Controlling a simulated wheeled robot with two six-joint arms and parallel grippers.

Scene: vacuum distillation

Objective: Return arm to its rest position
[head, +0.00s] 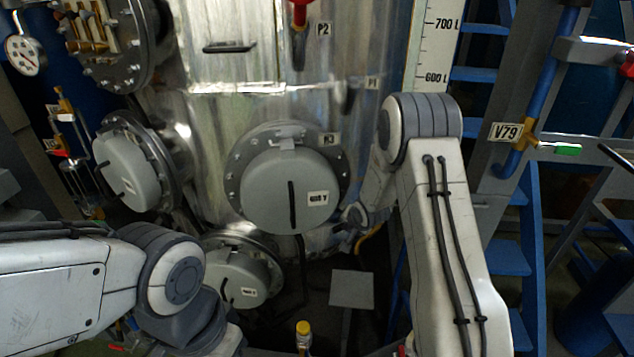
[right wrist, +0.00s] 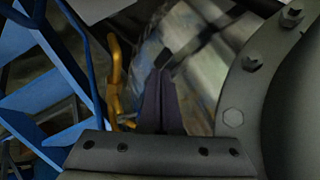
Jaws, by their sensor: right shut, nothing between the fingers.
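My right arm (head: 440,220) rises from the lower right of the head view and bends at its elbow (head: 420,125). Its forearm points down and away, partly hidden behind the upper arm. My right gripper (head: 352,216) is by the lower right side of the metal vessel, to the right of a round grey cover. In the right wrist view its dark fingers (right wrist: 161,75) are together, with nothing held between them. My left arm (head: 90,275) comes in from the left and bends downward; its gripper is out of the picture.
The metal vessel (head: 230,100) carries round grey covers, including the central one (head: 265,190). A blue ladder (head: 505,257) and a blue pipe with a yellow valve (head: 522,140) stand to the right. In the right wrist view a yellow pipe (right wrist: 115,80) runs left of the fingers.

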